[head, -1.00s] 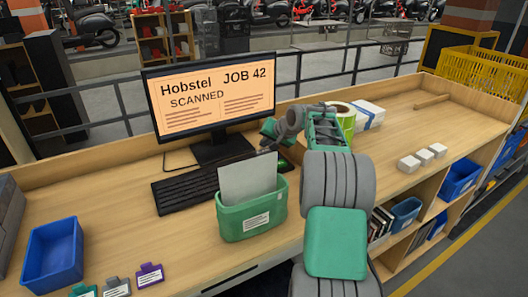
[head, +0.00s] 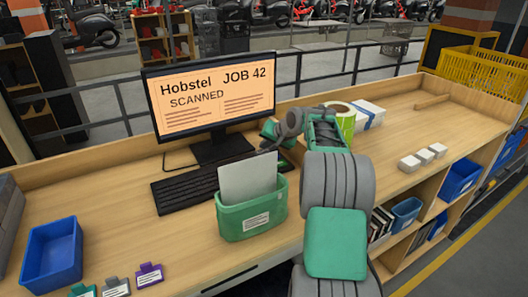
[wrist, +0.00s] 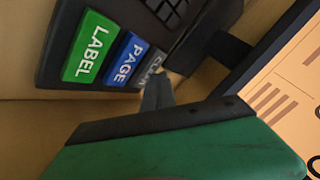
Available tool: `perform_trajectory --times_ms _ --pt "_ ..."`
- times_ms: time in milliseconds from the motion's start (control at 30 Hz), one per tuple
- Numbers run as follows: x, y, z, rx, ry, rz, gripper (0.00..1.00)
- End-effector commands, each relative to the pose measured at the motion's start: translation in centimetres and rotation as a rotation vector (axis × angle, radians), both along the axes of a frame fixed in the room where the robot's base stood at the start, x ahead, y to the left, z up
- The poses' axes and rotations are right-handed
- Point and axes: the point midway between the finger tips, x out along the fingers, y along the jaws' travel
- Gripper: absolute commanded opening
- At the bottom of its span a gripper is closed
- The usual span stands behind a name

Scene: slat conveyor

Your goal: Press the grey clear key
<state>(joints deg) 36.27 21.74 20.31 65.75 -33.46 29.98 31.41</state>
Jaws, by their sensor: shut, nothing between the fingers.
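The grey clear key (wrist: 150,63) shows in the wrist view at the end of a row, beside the blue PAGE key (wrist: 123,58) and the green LABEL key (wrist: 90,46). My gripper (wrist: 158,82) is shut and empty, with its narrow tip at the clear key's near edge, covering part of it. I cannot tell whether the tip touches the key. In the head view my gripper (head: 267,146) is low over the right end of the black keyboard (head: 187,188), and the clear key cannot be made out there.
The monitor (head: 210,95) stands behind the keyboard and reads "Hobstel JOB 42 SCANNED". A green bin (head: 250,222) with a grey sheet stands in front. A blue tray (head: 52,250) and small tags lie left.

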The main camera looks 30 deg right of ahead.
Motion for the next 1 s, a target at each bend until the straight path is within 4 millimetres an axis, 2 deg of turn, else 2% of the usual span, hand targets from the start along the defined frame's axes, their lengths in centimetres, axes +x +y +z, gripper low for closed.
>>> perform_trajectory --times_ms 700,1000 --pt "-0.02 0.01 -0.98 0.001 0.001 0.0 0.0" --pt "-0.02 0.02 -0.8 0.0 0.001 0.001 0.0"
